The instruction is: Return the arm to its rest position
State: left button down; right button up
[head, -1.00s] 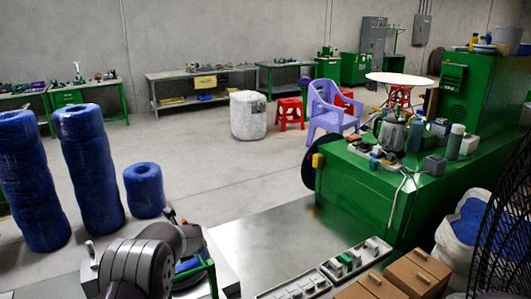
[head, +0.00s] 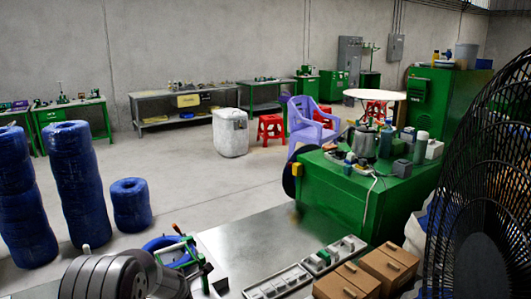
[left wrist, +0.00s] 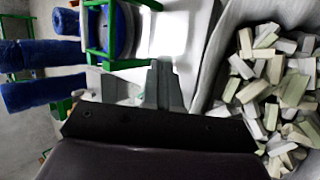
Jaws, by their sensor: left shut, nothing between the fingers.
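My left arm (head: 120,279) comes in at the bottom left of the head view, where its gripper cannot be made out. In the left wrist view my left gripper (left wrist: 163,85) shows its two grey fingers together, shut and empty. A coil of blue cable (head: 163,243) lies by a green-framed stand (head: 185,252) on the metal table, just beyond my arm. The green frame (left wrist: 104,58) also shows at the top of the left wrist view, apart from the fingers. My right gripper is not in view.
Stacks of blue coils (head: 80,185) stand on the floor at left. Grey trays (head: 280,282) and cardboard boxes (head: 388,268) line the front right. A black fan (head: 480,210) fills the right edge. A container of pale blocks (left wrist: 270,85) shows in the wrist view. The metal tabletop (head: 250,240) has bare room.

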pick_arm(q)
jog(key=s+d+r+m+g, duration=0.1)
jog(key=s+d+m+g, duration=0.1)
jog(key=s+m, duration=0.9)
jog(key=s+d+r+m+g, duration=0.2)
jog(key=s+m+g, duration=0.2)
jog(key=s+m, duration=0.8)
jog(key=s, duration=0.9)
jog(key=shift+s+g+h, duration=0.2)
jog(key=shift+g+h, duration=0.1)
jog(key=shift+h, duration=0.1)
jog(key=shift+f, duration=0.1)
jog(key=shift+a, duration=0.15)
